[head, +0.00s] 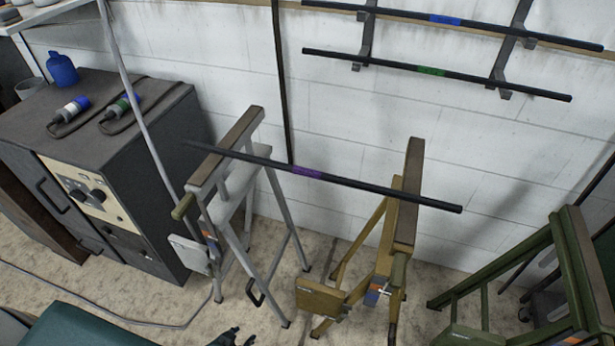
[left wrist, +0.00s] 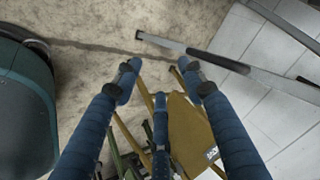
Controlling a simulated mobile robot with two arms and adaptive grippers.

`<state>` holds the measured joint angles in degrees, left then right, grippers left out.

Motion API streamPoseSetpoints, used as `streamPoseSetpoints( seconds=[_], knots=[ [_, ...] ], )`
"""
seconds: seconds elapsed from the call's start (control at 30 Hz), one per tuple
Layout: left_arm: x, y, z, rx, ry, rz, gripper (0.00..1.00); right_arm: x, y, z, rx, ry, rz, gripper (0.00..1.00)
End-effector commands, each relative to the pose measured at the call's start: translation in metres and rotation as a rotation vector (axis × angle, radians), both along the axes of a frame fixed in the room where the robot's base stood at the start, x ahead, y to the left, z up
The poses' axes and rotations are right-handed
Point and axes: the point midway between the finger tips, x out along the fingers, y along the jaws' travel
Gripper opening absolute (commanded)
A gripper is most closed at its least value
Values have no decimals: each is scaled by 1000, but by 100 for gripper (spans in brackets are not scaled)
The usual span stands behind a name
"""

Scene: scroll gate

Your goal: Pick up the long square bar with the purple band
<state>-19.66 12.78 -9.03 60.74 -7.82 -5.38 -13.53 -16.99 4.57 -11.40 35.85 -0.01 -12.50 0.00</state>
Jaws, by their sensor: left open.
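The long dark square bar with the purple band (head: 307,172) lies across two trestles in the head view. Its left part rests over the grey trestle (head: 228,150) and its right part over the yellow trestle (head: 409,190), with both ends sticking out. I cannot make out the purple band in the left wrist view. My left gripper (head: 236,338) shows only in part at the bottom edge of the head view, apart from the bar and lower in the picture. My right gripper is not in view.
Two similar bars, with a blue band (head: 445,20) and a green band (head: 431,71), lie on wall brackets. A dark cabinet (head: 150,150) stands left. A green trestle (head: 575,260) stands at the lower right. A teal object (head: 85,328) is at the lower left.

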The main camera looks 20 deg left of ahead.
Motion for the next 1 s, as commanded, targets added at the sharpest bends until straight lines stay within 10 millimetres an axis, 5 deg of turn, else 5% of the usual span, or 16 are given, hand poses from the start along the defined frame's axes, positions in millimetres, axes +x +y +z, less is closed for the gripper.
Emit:
streamPoseSetpoints(
  seconds=[0.27, 0.43, 0.5, 0.63, 0.8, 1.0],
  knots=[
    [110, 9, 127, 167, -321, -252, 41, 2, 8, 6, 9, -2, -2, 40],
    [178, -11, 276, 372, -636, -499, 41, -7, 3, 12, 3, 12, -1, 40],
    [192, -27, 339, 464, -765, -595, 41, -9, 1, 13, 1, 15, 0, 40],
    [199, -56, 424, 595, -943, -719, 41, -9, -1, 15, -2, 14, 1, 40],
    [199, -75, 471, 673, -1045, -783, 41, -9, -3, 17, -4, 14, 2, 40],
    [226, -87, 478, 680, -1057, -787, 41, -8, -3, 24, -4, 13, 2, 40]
  ],
)
